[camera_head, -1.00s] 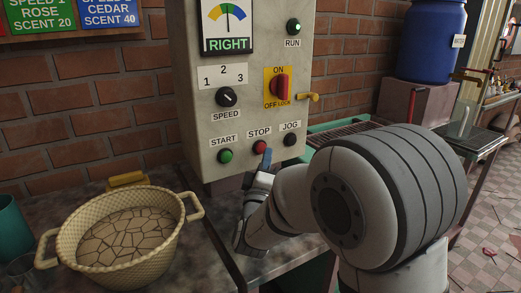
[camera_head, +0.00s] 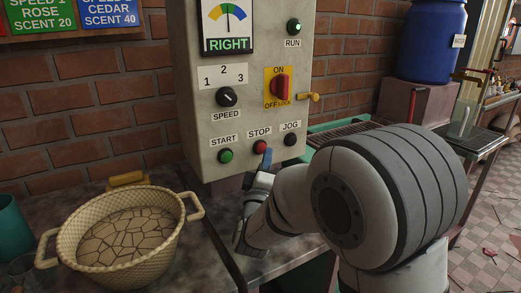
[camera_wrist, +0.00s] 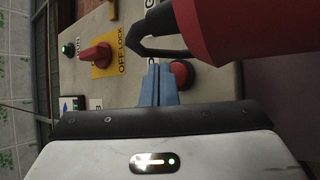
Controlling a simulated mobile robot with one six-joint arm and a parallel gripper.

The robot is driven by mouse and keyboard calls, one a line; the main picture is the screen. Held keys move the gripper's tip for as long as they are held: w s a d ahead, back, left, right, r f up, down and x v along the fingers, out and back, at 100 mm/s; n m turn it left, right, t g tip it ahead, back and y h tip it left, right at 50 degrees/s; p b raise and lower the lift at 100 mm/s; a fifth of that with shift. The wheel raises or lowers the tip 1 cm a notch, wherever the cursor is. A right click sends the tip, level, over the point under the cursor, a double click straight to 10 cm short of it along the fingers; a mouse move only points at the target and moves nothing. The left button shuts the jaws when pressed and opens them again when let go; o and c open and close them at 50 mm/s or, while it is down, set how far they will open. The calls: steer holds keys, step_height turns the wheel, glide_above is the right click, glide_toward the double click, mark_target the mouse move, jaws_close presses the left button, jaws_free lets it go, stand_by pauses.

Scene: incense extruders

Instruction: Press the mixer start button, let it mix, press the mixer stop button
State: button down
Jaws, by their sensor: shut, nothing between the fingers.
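The grey control panel (camera_head: 200,130) carries a green START button (camera_head: 225,156), a red STOP button (camera_head: 260,147) and a black JOG button (camera_head: 290,140). The green RUN lamp (camera_head: 294,26) appears lit. My gripper (camera_head: 267,156) is shut and empty, its blue fingertips overlapping the lower right of the STOP button in the head view. In the wrist view, my shut fingers (camera_wrist: 158,82) are beside the red STOP button (camera_wrist: 182,74) and overlap its left edge. I cannot tell whether they touch it. The START button is clear of the gripper.
A red ON/OFF LOCK switch (camera_head: 282,87) and a SPEED knob (camera_head: 227,97) sit above the buttons. A cream basket (camera_head: 72,240) stands on the counter at left. In the wrist view, a large red object with a dark hooked part (camera_wrist: 245,25) looms close at upper right.

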steer(key=shift+w, duration=0.15)
steer(key=shift+w+a, duration=0.2)
steer(key=shift+w, duration=0.05)
